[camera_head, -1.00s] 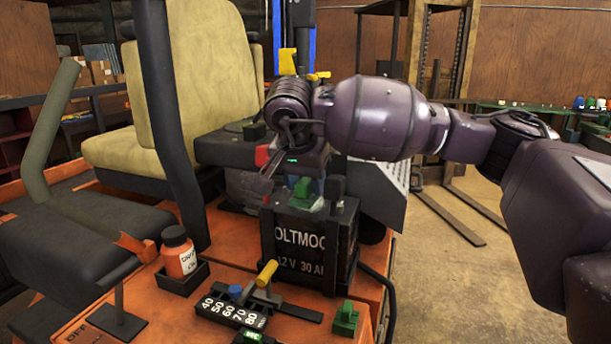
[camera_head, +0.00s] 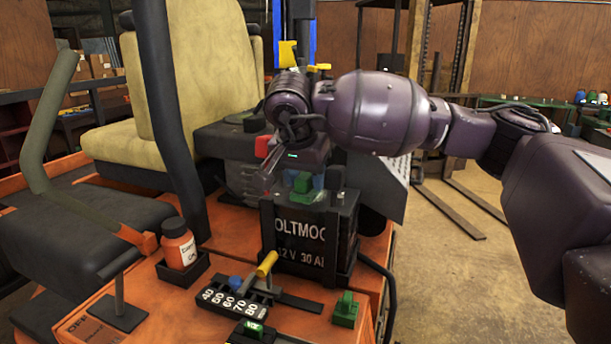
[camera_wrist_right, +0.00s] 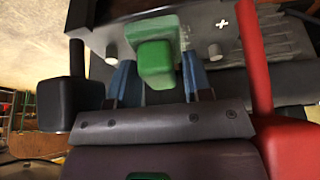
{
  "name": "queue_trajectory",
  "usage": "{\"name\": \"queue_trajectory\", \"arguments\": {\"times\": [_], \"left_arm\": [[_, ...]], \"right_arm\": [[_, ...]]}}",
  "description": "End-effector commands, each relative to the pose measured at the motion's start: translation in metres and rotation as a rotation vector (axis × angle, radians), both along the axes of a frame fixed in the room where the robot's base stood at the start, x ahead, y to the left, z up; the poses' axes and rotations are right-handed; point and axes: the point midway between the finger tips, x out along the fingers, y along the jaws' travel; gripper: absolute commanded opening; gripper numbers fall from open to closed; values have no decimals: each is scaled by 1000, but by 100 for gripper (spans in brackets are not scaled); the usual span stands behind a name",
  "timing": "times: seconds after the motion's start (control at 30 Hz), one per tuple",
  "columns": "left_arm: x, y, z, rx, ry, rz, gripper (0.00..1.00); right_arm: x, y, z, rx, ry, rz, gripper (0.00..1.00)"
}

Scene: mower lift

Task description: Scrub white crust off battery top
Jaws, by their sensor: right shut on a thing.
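The battery (camera_head: 300,243) is a black box with white lettering on its front. It stands on the orange deck and its top edge fills the upper part of the right wrist view (camera_wrist_right: 222,30). My right gripper (camera_head: 307,180) is over the battery top, its blue fingers shut on a green block (camera_head: 303,182). The block also shows between the fingers in the right wrist view (camera_wrist_right: 155,60). A pale whitish-green patch (camera_wrist_right: 188,78) lies beside the block; I cannot tell how much crust the block and fingers hide. My left gripper is out of view.
A red post and cap (camera_wrist_right: 285,145) and a black one (camera_wrist_right: 70,103) flank the gripper. The seat (camera_head: 200,80) is behind left.

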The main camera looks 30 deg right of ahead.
Motion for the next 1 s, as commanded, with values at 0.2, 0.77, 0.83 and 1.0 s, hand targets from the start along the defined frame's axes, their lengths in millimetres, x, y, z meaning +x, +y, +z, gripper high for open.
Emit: {"name": "queue_trajectory", "arguments": {"times": [0.2,0.77,0.83,1.0], "left_arm": [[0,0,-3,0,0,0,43],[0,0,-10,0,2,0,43],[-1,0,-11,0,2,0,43],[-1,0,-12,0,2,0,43]], "right_arm": [[0,0,-4,0,0,0,27],[0,0,-13,0,0,0,27],[0,0,-14,0,0,0,27],[0,0,-16,0,0,0,27]]}}
